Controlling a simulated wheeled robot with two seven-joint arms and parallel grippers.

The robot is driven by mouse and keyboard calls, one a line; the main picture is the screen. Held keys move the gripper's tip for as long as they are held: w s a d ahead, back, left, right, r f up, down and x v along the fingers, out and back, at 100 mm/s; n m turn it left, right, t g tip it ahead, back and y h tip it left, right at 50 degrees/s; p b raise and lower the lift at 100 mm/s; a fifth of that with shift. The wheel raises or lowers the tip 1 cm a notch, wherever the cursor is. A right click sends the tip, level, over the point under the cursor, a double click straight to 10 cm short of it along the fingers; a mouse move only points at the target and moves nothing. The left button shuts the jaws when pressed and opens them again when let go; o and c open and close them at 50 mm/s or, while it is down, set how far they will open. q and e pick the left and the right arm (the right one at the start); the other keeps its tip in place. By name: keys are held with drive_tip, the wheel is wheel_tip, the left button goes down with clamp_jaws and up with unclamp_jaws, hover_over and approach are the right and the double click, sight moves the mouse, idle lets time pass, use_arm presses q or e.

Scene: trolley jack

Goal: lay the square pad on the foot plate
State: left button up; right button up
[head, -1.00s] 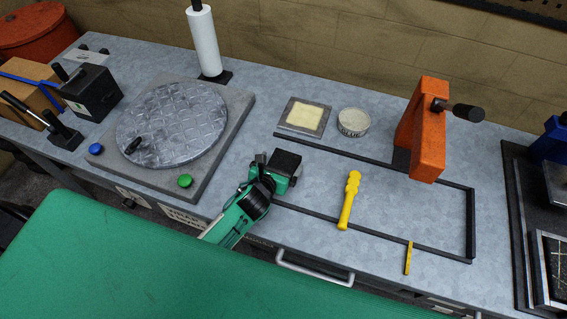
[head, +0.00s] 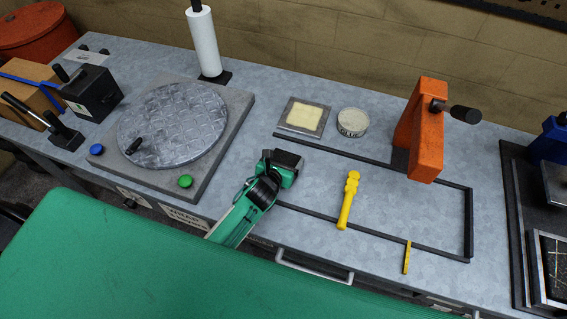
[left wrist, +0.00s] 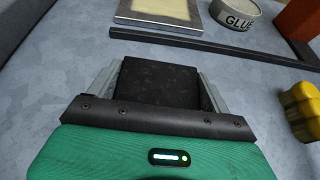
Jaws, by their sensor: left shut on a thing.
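The square pad (head: 289,159) is a dark, nearly black block. My left gripper (head: 287,163) is shut on it and holds it near the left end of the black frame. In the left wrist view the pad (left wrist: 158,82) sits between the two grey fingers, its broad face in sight. The foot plate appears to be the grey square plate (head: 322,126) with a cream patch on top, lying on the bench behind my gripper. It also shows at the top of the left wrist view (left wrist: 125,13). Pad and plate are apart. My right gripper is not in view.
A glue tin (head: 352,122) stands right of the plate. A black frame outline (head: 345,155) lies in front of it. A yellow tool (head: 348,200) lies at the frame's middle, and an orange stand (head: 424,135) rises on the right. A round turntable (head: 172,125) is left.

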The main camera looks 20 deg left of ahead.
sight(285, 159)
use_arm(q)
drive_tip(key=shift+r, duration=0.2)
wheel_tip(285, 159, up, 20)
drive_tip(key=shift+f+b, duration=0.15)
drive_tip(key=shift+b, duration=0.2)
drive_tip(key=shift+w, duration=0.1)
idle(0.3)
